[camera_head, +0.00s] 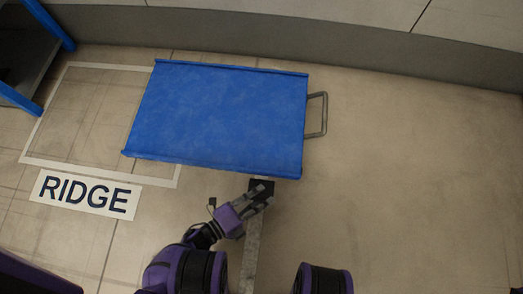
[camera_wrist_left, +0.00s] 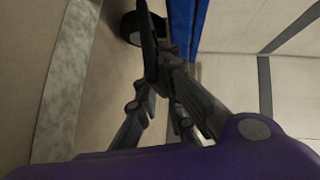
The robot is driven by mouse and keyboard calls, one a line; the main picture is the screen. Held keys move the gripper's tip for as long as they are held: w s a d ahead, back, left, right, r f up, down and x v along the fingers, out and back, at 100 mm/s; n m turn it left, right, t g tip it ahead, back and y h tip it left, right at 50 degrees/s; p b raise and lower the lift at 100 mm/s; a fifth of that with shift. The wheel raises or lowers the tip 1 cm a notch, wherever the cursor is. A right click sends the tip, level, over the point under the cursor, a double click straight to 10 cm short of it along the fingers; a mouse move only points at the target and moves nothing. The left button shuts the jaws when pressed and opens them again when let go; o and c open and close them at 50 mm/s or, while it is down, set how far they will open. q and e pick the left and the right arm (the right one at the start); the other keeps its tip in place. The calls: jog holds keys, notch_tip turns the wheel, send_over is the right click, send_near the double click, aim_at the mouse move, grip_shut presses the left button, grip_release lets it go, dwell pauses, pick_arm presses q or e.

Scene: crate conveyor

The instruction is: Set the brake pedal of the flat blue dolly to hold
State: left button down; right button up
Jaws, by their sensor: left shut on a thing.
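The flat blue dolly (camera_head: 220,115) lies on the floor, partly over a white-outlined area, with a grey metal handle (camera_head: 317,114) on its right side. The black brake pedal (camera_head: 261,185) sticks out at its near edge, toward the right corner. My left gripper (camera_head: 261,195) is at the pedal and shut on it. In the left wrist view the fingers (camera_wrist_left: 160,62) close on a dark, narrow piece beside a black wheel (camera_wrist_left: 130,28) and the dolly's blue edge (camera_wrist_left: 183,25). The pedal's exact tilt is hidden by the fingers. My right gripper is out of view.
A floor sign reading RIDGE (camera_head: 86,194) lies left, by the white outline (camera_head: 100,166). A blue-legged rack (camera_head: 48,25) stands at the upper left. A grey wall base (camera_head: 300,33) runs behind the dolly. The floor to the right is clear.

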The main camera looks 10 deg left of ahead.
pick_arm(q)
jog(key=shift+f+m+t, duration=0.4)
jog(key=shift+f+m, duration=0.1)
jog(key=shift+f, duration=0.05)
jog(key=shift+h, duration=0.3)
jog(key=c, duration=1.9)
grip_release()
jog(key=shift+s, duration=0.1)
jog(key=shift+o, duration=0.2)
jog(key=shift+a, duration=0.1)
jog(key=f+v, duration=0.1)
jog(key=v, duration=1.1)
jog(key=shift+r, duration=0.5)
